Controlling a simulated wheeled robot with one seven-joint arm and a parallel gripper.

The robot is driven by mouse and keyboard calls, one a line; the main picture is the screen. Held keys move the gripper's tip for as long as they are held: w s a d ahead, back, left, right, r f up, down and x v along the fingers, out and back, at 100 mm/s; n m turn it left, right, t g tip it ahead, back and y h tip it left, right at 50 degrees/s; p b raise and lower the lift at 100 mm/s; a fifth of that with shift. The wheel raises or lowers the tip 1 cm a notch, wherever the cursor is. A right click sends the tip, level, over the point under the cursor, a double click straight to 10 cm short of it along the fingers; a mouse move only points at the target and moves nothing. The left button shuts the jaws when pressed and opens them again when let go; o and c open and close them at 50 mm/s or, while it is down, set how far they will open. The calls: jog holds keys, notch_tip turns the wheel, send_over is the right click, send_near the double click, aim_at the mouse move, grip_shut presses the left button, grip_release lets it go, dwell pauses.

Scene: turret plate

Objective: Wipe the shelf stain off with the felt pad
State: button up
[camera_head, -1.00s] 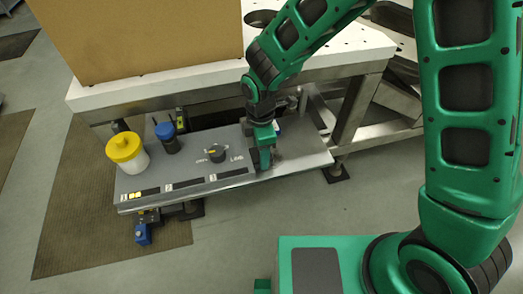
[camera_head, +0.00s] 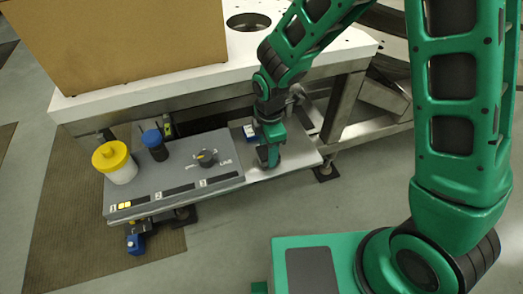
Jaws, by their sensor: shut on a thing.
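My gripper (camera_head: 269,157) points down at the bare metal right part of the low shelf (camera_head: 300,157), just right of the grey panel. It is shut on a small dark thing at the shelf surface, which I take to be the felt pad; the fingers hide most of it. Whether the pad touches the metal is hard to tell. A dark patch shows on the metal around the fingertips, too small to tell stain from shadow.
The white table (camera_head: 130,92) with a brown box (camera_head: 130,45) overhangs the back.

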jog(key=shift+d+f, duration=0.2)
jog(key=shift+d, duration=0.45)
jog(key=shift+w+a+r, duration=0.1)
jog(key=shift+w+r, duration=0.05)
jog(key=shift+r, duration=2.95)
jog(key=shift+r, duration=1.5)
jog(key=shift+a, duration=0.1)
